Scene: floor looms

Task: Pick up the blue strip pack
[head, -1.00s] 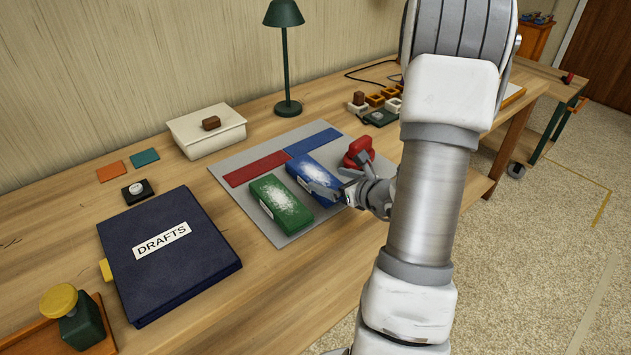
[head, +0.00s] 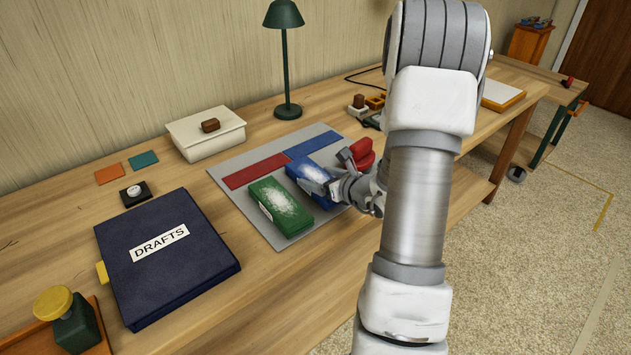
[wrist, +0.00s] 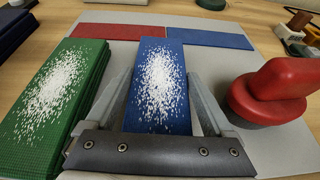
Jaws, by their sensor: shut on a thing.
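The blue strip pack (head: 306,171) has white speckles on top and lies on the grey mat (head: 266,229). In the wrist view the blue strip pack (wrist: 158,85) lies between the two fingers of my gripper (wrist: 158,100), one along each long side. My gripper (head: 328,186) is shut on the pack from its near end in the head view. Part of the pack is hidden by the gripper there. I cannot tell whether the pack is lifted off the mat.
A green strip pack (head: 280,207) lies close to the left, and a red-handled object (wrist: 275,92) stands close to the right. Flat red (head: 254,170) and blue (head: 313,143) strips lie behind. A DRAFTS binder (head: 165,254), white box (head: 205,134) and green lamp (head: 287,60) stand around the mat.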

